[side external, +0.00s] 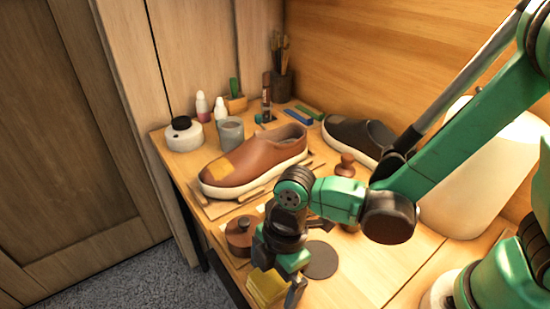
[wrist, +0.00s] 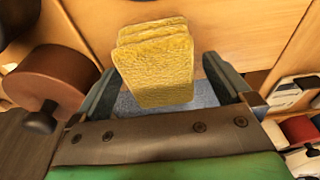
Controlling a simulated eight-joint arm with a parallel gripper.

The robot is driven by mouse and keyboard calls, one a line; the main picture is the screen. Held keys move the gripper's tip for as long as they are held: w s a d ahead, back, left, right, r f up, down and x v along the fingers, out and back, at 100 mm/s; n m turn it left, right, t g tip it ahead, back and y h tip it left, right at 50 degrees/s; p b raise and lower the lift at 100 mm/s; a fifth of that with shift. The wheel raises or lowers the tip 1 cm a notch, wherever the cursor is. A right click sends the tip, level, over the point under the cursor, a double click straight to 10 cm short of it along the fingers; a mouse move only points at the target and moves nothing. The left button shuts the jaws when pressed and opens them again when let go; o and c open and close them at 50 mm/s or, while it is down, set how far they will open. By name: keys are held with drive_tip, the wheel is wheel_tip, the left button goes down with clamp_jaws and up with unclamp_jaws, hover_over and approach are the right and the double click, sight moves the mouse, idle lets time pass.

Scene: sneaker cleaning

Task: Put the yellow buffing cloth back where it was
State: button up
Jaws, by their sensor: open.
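The yellow buffing cloth (side external: 265,286) is a folded, layered yellow block near the front edge of the table in the side view. In the wrist view the cloth (wrist: 157,68) stands between my fingers, with its folded layers at the top. My gripper (side external: 282,274) points down beside the cloth in the side view and partly covers it. In the wrist view my gripper (wrist: 164,85) is open, with a gap on each side of the cloth. Whether the cloth rests on the table or on something else is hard to tell.
A brown round lidded tin (side external: 239,236) stands just left of my gripper; a dark flat disc (side external: 320,260) lies to its right. A brown sneaker (side external: 255,160) with a yellowish toe patch lies behind. A dark shoe (side external: 358,140) is farther back.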

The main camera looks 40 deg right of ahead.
wheel_tip(320, 180, up, 12)
drive_tip(key=d+f, duration=0.1)
drive_tip(key=d, duration=0.1)
drive_tip(key=w+d+r+m+t+h, duration=0.2)
drive_tip(key=d+m+t, duration=0.5)
drive_tip(key=d+m, duration=0.9)
drive_tip(key=shift+w+r+m, duration=0.15)
drive_tip(key=shift+w+m, duration=0.45)
drive_tip(key=shift+m, duration=0.4)
